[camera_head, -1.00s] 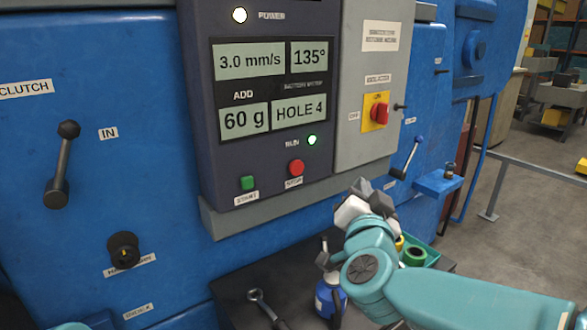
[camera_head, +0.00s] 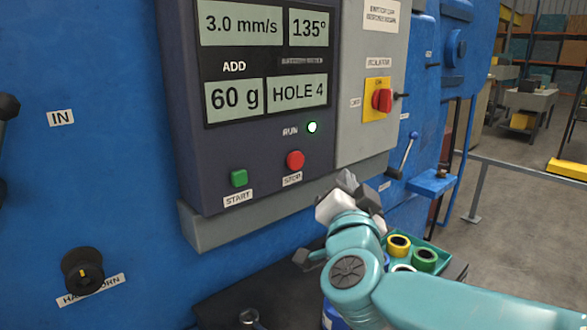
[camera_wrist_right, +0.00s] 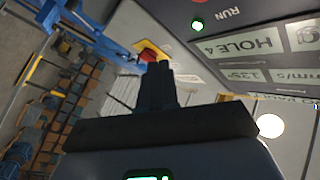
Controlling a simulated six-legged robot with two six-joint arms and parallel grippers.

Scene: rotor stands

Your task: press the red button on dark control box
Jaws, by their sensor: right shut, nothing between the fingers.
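The dark control box (camera_head: 262,150) is mounted on the blue machine in the head view. Its red button (camera_head: 295,160), labelled STOP, is on the lower right of the panel, right of a green START button (camera_head: 239,178). A green RUN lamp (camera_head: 312,127) is lit above it. My right gripper (camera_head: 347,184) is shut and empty, below and right of the red button and apart from it. My left gripper is not in view.
A grey isolator box (camera_head: 365,130) with a red knob on a yellow plate (camera_head: 381,100) adjoins the panel on the right. A lever (camera_head: 405,158) stands farther right. Below my right arm, a green tray (camera_head: 436,250) holds several coloured rings on a dark surface.

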